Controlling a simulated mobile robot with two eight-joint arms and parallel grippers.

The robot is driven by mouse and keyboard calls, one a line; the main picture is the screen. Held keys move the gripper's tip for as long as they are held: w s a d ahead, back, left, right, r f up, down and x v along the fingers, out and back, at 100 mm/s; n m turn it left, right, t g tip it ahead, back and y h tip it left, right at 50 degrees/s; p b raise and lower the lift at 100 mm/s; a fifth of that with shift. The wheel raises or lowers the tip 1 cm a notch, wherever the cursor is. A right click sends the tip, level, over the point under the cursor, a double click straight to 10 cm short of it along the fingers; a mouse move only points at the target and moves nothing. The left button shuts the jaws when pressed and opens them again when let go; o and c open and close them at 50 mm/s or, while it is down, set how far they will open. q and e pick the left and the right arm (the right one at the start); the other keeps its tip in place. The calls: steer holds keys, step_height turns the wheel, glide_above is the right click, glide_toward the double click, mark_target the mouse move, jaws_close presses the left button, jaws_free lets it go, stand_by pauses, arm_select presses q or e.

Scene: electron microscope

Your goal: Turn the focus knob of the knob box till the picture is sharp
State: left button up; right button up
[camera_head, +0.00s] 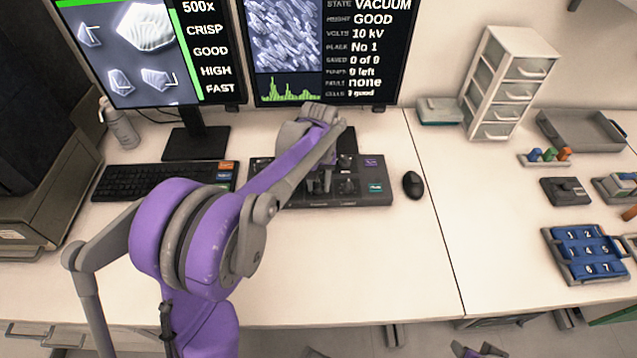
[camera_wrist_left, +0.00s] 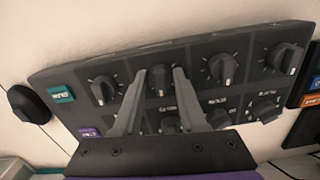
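The dark knob box (camera_head: 350,195) stands on the desk below the screens; it fills much of the left wrist view (camera_wrist_left: 240,50), with two rows of knobs. My left gripper (camera_head: 325,172) is over the box, mostly behind my own arm. In the left wrist view its two grey fingers (camera_wrist_left: 161,76) stand apart on either side of one upper-row knob (camera_wrist_left: 160,79); contact is not clear. The knob labels are too small to read. The left screen (camera_head: 145,50) shows clear-edged grains and the word CRISP. A purple and grey part at the bottom edge may be my right gripper (camera_head: 480,350).
A keyboard (camera_head: 150,181) lies left of the box and a mouse (camera_head: 413,185) right of it. The second screen (camera_head: 290,35) stands behind. Drawers (camera_head: 510,80), a grey tray (camera_head: 580,130) and a blue numbered rack (camera_head: 585,254) are at the right. The front desk is clear.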

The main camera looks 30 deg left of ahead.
mark_target(319, 186)
arm_select(q)
steer(key=o, duration=0.5)
steer(key=shift+c, duration=0.2)
step_height(319, 186, up, 11)
steer(key=p, duration=0.1)
steer(key=shift+f, duration=0.1)
stand_by(1.3)
